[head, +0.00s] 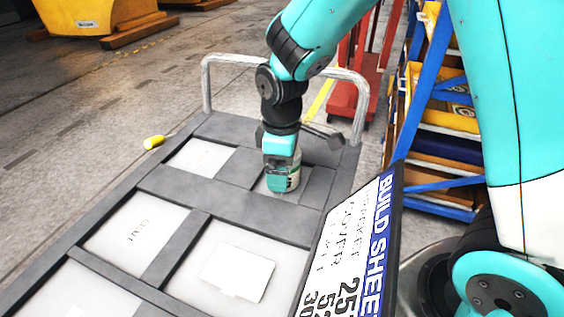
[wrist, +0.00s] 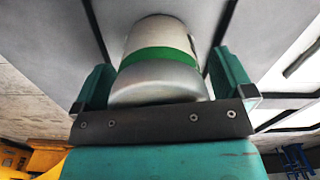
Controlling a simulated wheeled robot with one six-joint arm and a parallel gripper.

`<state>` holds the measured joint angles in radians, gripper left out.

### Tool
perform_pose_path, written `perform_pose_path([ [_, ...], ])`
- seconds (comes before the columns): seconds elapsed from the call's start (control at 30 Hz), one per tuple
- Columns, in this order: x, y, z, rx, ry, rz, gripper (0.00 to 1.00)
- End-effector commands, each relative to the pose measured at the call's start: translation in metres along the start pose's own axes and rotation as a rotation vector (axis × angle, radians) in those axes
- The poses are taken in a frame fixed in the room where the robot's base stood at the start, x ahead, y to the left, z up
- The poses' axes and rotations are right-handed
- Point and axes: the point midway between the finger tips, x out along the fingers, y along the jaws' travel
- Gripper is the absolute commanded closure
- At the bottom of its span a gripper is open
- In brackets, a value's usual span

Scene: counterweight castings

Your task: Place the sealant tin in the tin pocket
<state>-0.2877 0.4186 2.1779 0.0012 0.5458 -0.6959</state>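The sealant tin (head: 293,178) is a pale, silvery can with a green band, at the far right part of the grey cart tray. My gripper (head: 281,175) points down over it and hides part of it.
The tray (head: 180,187) has several other light-floored compartments, one with a white card (head: 237,272). A build sheet board (head: 345,245) stands at the near right. A metal rail (head: 357,95) runs along the cart's far end. A yellow cylinder (head: 154,142) lies left of the cart.

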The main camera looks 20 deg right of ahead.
Motion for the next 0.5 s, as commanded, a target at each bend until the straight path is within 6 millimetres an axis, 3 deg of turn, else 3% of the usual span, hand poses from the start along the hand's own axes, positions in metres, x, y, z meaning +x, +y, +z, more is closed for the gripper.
perform_pose_path([
  [0.27, -0.012, 0.001, -0.001, 0.000, 0.003, 0.003, 0.01],
  [0.5, -0.062, 0.001, -0.001, 0.000, 0.005, 0.004, 0.01],
])
